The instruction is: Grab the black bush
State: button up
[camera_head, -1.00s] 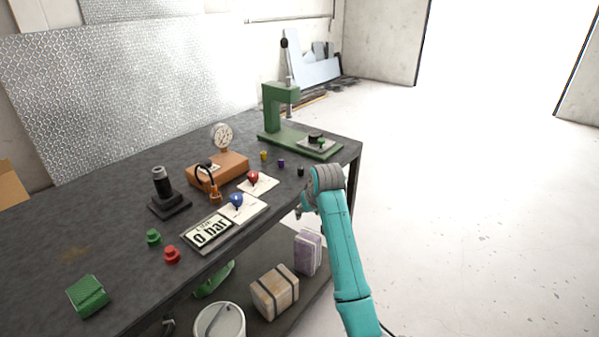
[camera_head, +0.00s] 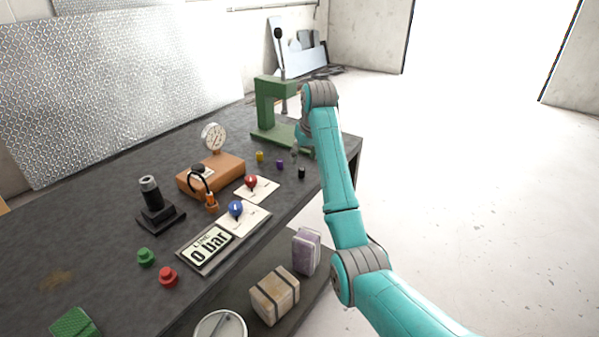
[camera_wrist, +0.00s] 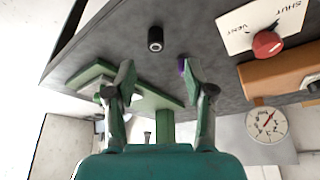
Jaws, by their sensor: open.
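The black bush (camera_head: 301,173) is a small dark cylinder standing on the dark workbench (camera_head: 95,215), near its right front edge. In the wrist view the black bush (camera_wrist: 155,38) shows its ringed end, past the fingertips and between their lines, apart from both. My gripper (camera_wrist: 157,75) is open and empty, its two fingers spread. In the head view my arm hides most of the gripper, which is above the bench near the green press. A purple bush (camera_head: 279,164) stands left of the black one; in the wrist view it is partly hidden behind a finger.
A green press (camera_head: 265,105) stands behind the bush. A yellow bush (camera_head: 260,156), an orange box with a gauge (camera_head: 212,175), and red (camera_head: 251,182) and blue (camera_head: 235,208) valve knobs are to the left. The bench's right edge is close.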

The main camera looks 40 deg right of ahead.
aim_at(302, 169)
jog(key=shift+d+x, duration=0.15)
jog(key=shift+x, duration=1.75)
jog(key=shift+d+x, duration=0.15)
jog(key=shift+x, duration=1.8)
jog(key=shift+s, duration=0.1)
grip_shut()
